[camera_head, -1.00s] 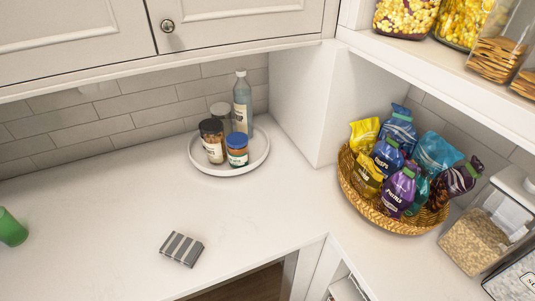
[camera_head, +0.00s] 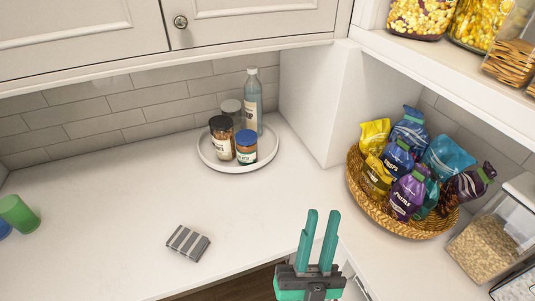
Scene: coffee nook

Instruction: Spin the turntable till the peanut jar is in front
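The turntable (camera_head: 215,163) is a round white tray with a low rim, in the back corner of the counter. On it stand a dark-lidded jar with brown contents (camera_head: 222,138) at front left, a blue-lidded jar (camera_head: 246,147) at front right, a grey-lidded jar (camera_head: 231,107) partly hidden behind, and a tall pale-blue bottle (camera_head: 253,100) at back right. The labels are too small to read, so I cannot tell which is the peanut jar. My gripper (camera_head: 324,212) has teal fingers, pointing up the picture. They are apart with nothing between them, well short of the turntable.
A striped folded cloth (camera_head: 188,243) lies on the counter in front of the turntable. A green cup (camera_head: 18,214) lies at far left. A wicker basket of snack bags (camera_head: 402,226) stands right of the white cabinet side (camera_head: 325,105).

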